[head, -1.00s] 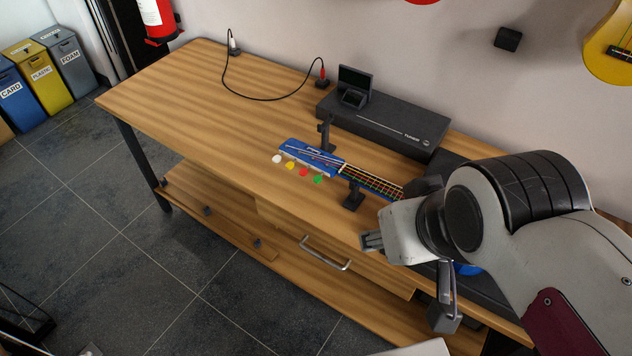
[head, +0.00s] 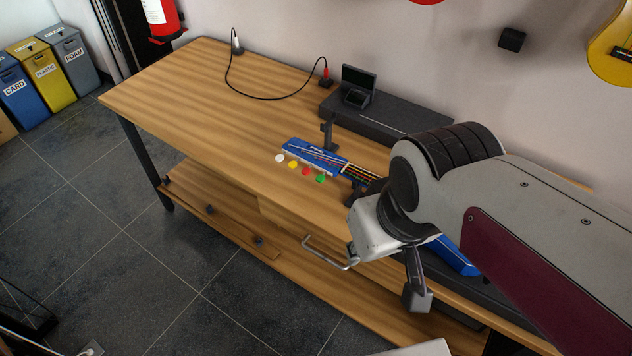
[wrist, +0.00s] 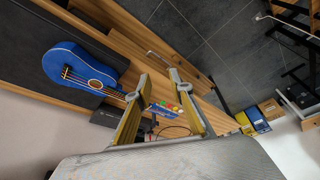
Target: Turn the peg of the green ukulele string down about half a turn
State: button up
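The blue ukulele lies on the wooden bench, its headstock (head: 318,153) to the left of my arm in the head view. The green peg (head: 321,179) is the rightmost in a row along the headstock's near edge. My gripper (wrist: 160,73) is open and empty in the wrist view, with its two fingers apart. The ukulele's blue body (wrist: 78,71) is left of the fingers there. The coloured pegs show small between the fingers, at a distance and not touched.
White (head: 280,158), yellow (head: 293,164) and red (head: 306,171) pegs stand close beside the green one. A dark upright stand (head: 328,133) is behind the headstock. A black box (head: 375,122) lies at the wall side. The bench (head: 190,95) is clear to the left.

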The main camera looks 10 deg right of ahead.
jog(key=w+a+f+n+y, duration=0.1)
jog(key=w+a+f, duration=0.7)
jog(key=a+f, duration=0.35)
jog(key=w+a+f+n+y, duration=0.1)
jog(key=w+a+f, duration=0.8)
jog(key=a+f, duration=0.3)
jog(key=w+d+f+n+t+h, duration=0.15)
jog(key=w+f+t+h, duration=0.25)
jog(key=w+f, duration=0.55)
jog(key=d+r+t+h, duration=0.1)
jog(key=d+h, duration=0.1)
jog(key=d, duration=0.1)
jog(key=w+d+n+t+h, duration=0.1)
jog(key=d+h, duration=0.2)
jog(key=d, duration=0.1)
jog(key=d+r+t+h, duration=0.1)
jog(key=d+h, duration=0.1)
jog(key=d, duration=0.1)
jog(key=shift+w+d+r+t, duration=0.15)
jog(key=shift+d+r+t, duration=0.15)
jog(key=shift+d+r, duration=0.05)
jog(key=s+d+r+n+h, duration=0.1)
jog(key=d+r+n+h, duration=0.1)
jog(key=r+h, duration=0.3)
notch_tip(320, 180, up, 4)
jog(key=shift+s+d+r+t, duration=0.15)
jog(key=shift+d+t, duration=0.25)
jog(key=shift+d, duration=0.45)
